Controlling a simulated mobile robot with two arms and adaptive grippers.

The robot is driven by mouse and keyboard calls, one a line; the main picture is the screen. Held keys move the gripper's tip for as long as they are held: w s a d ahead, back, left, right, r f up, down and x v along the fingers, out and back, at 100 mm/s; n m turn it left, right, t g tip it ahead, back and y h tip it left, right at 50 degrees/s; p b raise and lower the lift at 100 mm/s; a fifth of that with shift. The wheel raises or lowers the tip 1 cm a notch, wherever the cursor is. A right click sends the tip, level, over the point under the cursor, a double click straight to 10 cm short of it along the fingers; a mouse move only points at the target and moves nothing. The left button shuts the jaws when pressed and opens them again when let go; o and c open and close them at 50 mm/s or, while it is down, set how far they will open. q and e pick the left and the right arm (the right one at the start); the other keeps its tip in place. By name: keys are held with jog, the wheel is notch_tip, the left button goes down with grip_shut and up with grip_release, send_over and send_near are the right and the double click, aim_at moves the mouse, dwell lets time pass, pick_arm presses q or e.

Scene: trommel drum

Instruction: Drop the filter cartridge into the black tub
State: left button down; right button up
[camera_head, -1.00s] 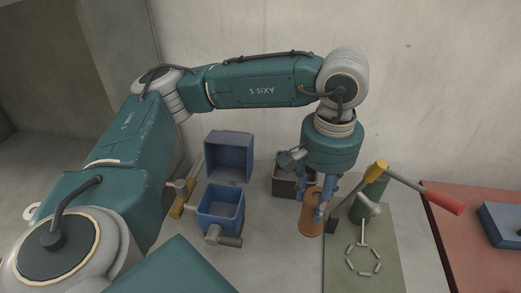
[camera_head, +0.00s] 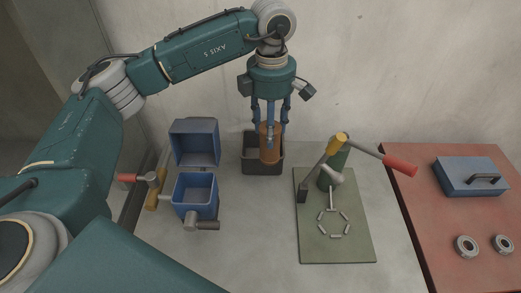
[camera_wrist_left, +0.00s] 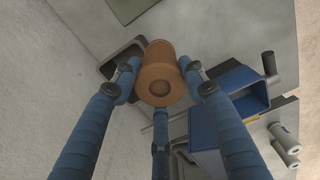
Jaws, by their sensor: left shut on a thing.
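The filter cartridge (camera_head: 268,150) is an orange-brown cylinder held by my left gripper (camera_head: 269,128). It hangs upright in front of or above the black tub (camera_head: 262,170), and in the head view its lower end overlaps the tub's opening. In the left wrist view the cartridge (camera_wrist_left: 163,75) sits between the blue fingers, and the tub (camera_wrist_left: 112,66) shows partly behind it, to the left. The cartridge hides part of the tub's inside. My right gripper is not in view.
Two blue bins, an upper one (camera_head: 195,143) and a lower one (camera_head: 196,196), stand left of the tub. A green mat (camera_head: 310,235) with a red-handled lever press (camera_head: 340,165) lies to the right. A red surface (camera_head: 425,200) holds a blue case (camera_head: 470,176) and two rings.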

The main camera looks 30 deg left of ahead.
pick_arm(q)
jog(key=w+a+f+n+p, duration=0.2)
jog(key=w+a+n+p, duration=0.35)
jog(key=n, duration=1.55)
notch_tip(320, 180, down, 6)
jog(key=a+b, duration=0.1)
jog(key=b, duration=0.5)
jog(key=shift+w+a+f, duration=0.15)
jog(key=shift+w+a, duration=0.25)
jog(key=shift+w, duration=0.05)
jog(key=c, duration=0.9)
grip_release()
notch_tip(320, 180, up, 12)
